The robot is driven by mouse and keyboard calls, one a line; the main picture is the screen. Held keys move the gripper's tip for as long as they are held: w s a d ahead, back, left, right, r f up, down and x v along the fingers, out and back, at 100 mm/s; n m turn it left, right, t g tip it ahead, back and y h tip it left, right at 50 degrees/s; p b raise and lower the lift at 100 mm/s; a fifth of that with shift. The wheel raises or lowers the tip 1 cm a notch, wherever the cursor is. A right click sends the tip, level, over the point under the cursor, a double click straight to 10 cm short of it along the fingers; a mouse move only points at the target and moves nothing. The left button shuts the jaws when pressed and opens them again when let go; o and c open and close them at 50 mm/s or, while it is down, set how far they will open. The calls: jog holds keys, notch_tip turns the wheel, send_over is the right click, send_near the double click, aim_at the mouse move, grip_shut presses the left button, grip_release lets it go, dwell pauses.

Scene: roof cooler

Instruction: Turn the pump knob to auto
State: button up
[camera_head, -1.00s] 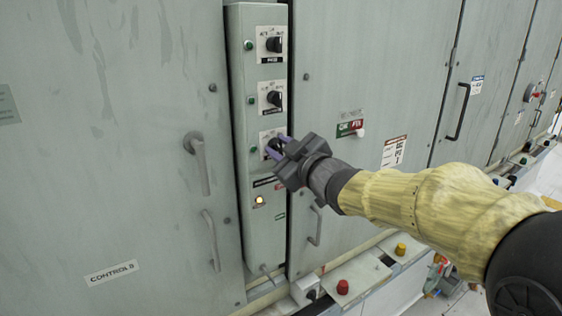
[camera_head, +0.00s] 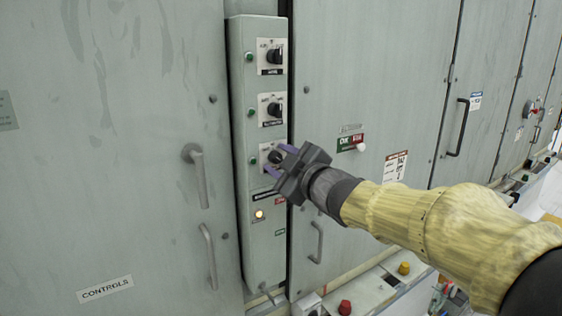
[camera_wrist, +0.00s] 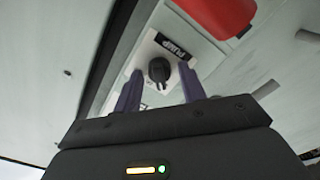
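The pump knob (camera_wrist: 159,70) is a black rotary knob on a white plate labelled PUMP (camera_wrist: 172,46) in the wrist view. In the head view this knob (camera_head: 275,157) is the lowest of three on the narrow grey control box and is partly covered by the fingers. My gripper (camera_wrist: 160,92) is open, with its purple fingers on either side of the knob's near side. In the head view my gripper (camera_head: 279,162) is at the lowest plate, coming from the right. I cannot tell whether the fingers touch the knob. The plate's position marks are not readable.
Two similar knobs, an upper one (camera_head: 275,55) and a middle one (camera_head: 275,109), sit above. Green buttons line the box's left side, and a lit yellow lamp (camera_head: 259,214) is below. Door handles (camera_head: 198,175) stick out at left. A red part (camera_wrist: 222,14) shows in the wrist view.

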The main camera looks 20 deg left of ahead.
jog(key=shift+o, duration=0.2)
jog(key=b+v, duration=0.1)
jog(key=v, duration=1.6)
jog(key=shift+d+b, duration=0.25)
jog(key=shift+b, duration=0.05)
jog(key=shift+f, duration=0.1)
jog(key=w+d+f+m+h+p, duration=0.1)
jog(key=w+d+f+m+h, duration=0.2)
jog(key=d+f+m+h, duration=0.35)
jog(key=w+d+f+m+h, duration=0.3)
jog(key=d+f+m+h, duration=0.15)
jog(key=d+f, duration=0.4)
jog(key=s+d+f+m+g+h+p, duration=0.1)
jog(key=s+d+f+m+g, duration=0.4)
jog(key=s+f, duration=1)
notch_tip(320, 180, down, 3)
jog(key=m+g+h, duration=0.1)
jog(key=m+g, duration=0.2)
jog(key=g, duration=0.1)
jog(key=shift+d+f+h, duration=0.25)
jog(key=shift+h, duration=0.05)
